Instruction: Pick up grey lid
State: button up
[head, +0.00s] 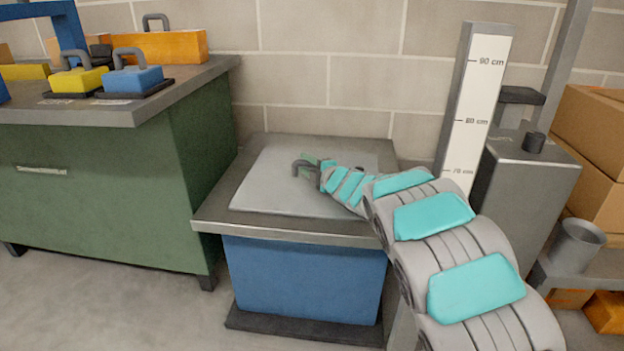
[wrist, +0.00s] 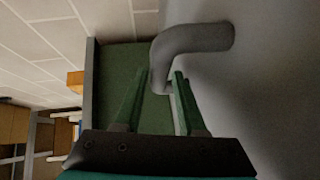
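The grey lid (head: 275,190) is a pale flat panel lying on top of a blue box-like stand with a darker grey rim. A dark grey bent handle (head: 303,166) shows near its middle. In the wrist view the handle (wrist: 195,42) is a thick curved bar beside the lid's pale surface (wrist: 270,95). My gripper (head: 316,166) is at the handle, reaching in from the right. In the wrist view my green fingers (wrist: 164,80) stand on either side of the handle's end. I cannot tell whether they press on it. My arm hides the lid's right part.
A green cabinet (head: 95,195) stands left, with yellow (head: 78,80) and blue (head: 136,79) handled blocks on top. A height scale (head: 480,95), a grey post unit (head: 525,180) and cardboard boxes (head: 595,140) stand right. A block wall is close behind.

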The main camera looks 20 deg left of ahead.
jog(key=shift+w+a, duration=0.35)
jog(key=shift+a, duration=0.05)
grip_shut()
dwell(1.2)
